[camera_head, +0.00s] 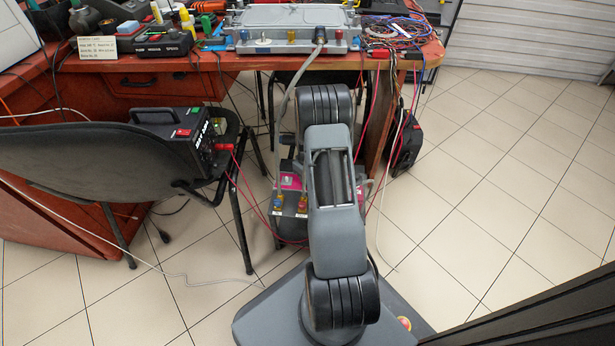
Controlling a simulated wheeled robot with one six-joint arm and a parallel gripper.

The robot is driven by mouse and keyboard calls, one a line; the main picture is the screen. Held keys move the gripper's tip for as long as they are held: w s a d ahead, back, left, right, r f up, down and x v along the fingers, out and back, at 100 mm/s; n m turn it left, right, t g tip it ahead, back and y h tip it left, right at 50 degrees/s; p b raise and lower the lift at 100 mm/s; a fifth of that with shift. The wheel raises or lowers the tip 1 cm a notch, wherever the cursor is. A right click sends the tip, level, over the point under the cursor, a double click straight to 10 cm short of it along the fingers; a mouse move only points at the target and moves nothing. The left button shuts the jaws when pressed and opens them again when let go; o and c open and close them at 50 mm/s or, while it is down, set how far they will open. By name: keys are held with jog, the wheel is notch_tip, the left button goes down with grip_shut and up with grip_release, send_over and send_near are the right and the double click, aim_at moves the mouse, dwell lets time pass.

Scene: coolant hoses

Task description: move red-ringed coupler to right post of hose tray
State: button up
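A grey hose (286,110) rises to a dark coupler (321,36) on the front of a flat grey metal unit (290,17) on the desk. I cannot make out a red ring on this coupler. Below the desk, a dark tray-like box (286,230) with pink panels stands behind my arm. My gripper is not visible; the arm's links cover that area.
A black chair (90,160) with a black power supply (178,130) stands left. Red cables hang from the supply and the desk. A black bag or case (405,145) is on the floor by the desk leg. Tiled floor (490,190) to the right is clear.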

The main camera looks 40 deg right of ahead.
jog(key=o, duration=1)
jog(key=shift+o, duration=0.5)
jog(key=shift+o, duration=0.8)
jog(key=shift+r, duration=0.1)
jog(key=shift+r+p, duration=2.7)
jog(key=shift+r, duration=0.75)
